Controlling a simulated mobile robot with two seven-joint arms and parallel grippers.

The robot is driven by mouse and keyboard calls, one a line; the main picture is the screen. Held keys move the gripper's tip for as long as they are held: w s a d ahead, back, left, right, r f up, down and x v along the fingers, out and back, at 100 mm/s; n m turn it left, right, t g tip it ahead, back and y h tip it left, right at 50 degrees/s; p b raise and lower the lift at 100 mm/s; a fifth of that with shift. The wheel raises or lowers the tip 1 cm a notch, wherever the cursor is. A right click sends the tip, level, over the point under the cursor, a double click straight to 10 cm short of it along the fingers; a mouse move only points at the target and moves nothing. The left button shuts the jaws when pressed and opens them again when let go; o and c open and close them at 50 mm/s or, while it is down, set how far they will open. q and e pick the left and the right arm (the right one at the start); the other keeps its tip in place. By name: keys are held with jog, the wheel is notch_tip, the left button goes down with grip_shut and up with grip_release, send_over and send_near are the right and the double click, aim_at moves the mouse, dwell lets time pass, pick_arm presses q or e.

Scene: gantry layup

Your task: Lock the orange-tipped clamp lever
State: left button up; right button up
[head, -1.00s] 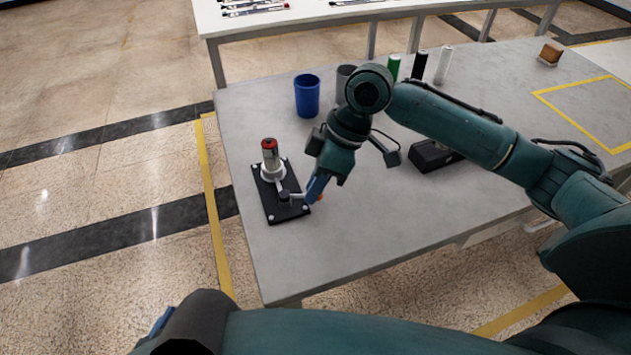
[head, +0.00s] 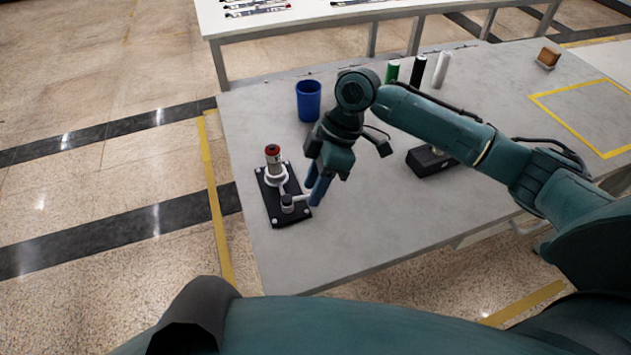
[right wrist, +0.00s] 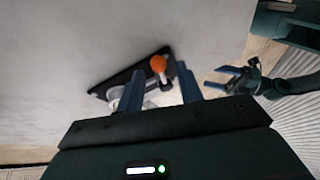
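The clamp has a black base plate (head: 287,215) on the near left corner of the table, with a red-topped upright cylinder (head: 273,155) and a pale lever arm. In the right wrist view the lever's orange tip (right wrist: 158,63) appears in the gap between my right fingers; contact cannot be told. In the head view the orange tip is hidden by the gripper. My right gripper (head: 313,193) is open, fingers pointing down at the right side of the clamp. My left gripper (right wrist: 227,78) shows in the right wrist view, open and empty, apart from the clamp.
A blue cup (head: 308,100) stands behind the clamp. Green (head: 391,72), black (head: 418,70) and white (head: 442,68) cylinders stand at the back. A black block (head: 430,162) lies under my right arm. The table front (head: 370,230) is clear.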

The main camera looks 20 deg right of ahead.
jog(key=shift+d+r, duration=0.15)
jog(key=shift+r, duration=0.15)
jog(key=v, duration=1.2)
jog(key=shift+r, duration=0.25)
jog(key=shift+w+d, duration=0.1)
